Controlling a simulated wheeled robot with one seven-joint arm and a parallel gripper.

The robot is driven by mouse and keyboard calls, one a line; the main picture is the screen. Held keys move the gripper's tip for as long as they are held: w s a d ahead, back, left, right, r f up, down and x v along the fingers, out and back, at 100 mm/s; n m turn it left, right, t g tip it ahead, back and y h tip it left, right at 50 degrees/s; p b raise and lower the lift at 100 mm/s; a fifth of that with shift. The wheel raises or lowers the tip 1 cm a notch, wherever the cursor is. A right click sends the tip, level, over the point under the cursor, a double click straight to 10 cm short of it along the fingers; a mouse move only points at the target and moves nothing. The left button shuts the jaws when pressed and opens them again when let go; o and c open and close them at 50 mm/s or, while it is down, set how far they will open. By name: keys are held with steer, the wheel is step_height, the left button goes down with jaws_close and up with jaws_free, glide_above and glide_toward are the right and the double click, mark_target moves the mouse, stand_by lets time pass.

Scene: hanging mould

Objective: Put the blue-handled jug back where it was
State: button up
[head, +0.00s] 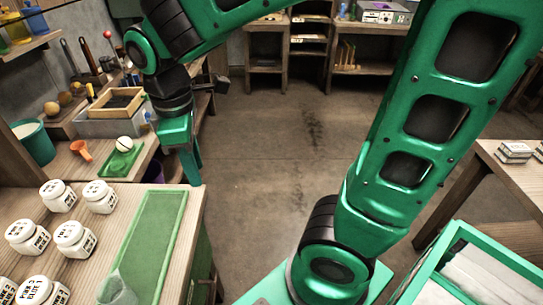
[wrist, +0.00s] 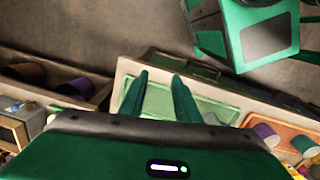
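A clear vessel (head: 118,290) stands at the front end of the long green mat (head: 160,230), cut off by the lower picture edge. No blue handle shows on it, so I cannot tell whether it is the blue-handled jug. My gripper (head: 190,165) points down beside the bench, past the far right end of the mat. In the wrist view my gripper (wrist: 160,90) has its two green fingers apart, with nothing between them. A pale green surface (wrist: 195,105) lies beyond the fingers there.
Several white labelled jars (head: 75,238) stand left of the mat. A white ball on a small green tray (head: 118,163), an orange funnel (head: 81,149) and a grey bin (head: 110,122) are further back. Open floor (head: 265,160) lies to the right.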

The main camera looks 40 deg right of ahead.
steer(key=s+d+f+m, duration=0.1)
steer(key=s+d+m, duration=0.6)
steer(key=d+m, duration=0.2)
steer(key=s+d+f+m, duration=0.1)
steer(key=s+d+m, duration=0.6)
steer(key=d, duration=0.7)
steer(key=shift+f+m+y, duration=0.15)
steer(key=shift+m+y, duration=0.25)
steer(key=shift+m, duration=0.6)
steer(key=shift+a, duration=0.1)
steer(key=shift+w+f, duration=0.25)
steer(key=shift+w, duration=0.45)
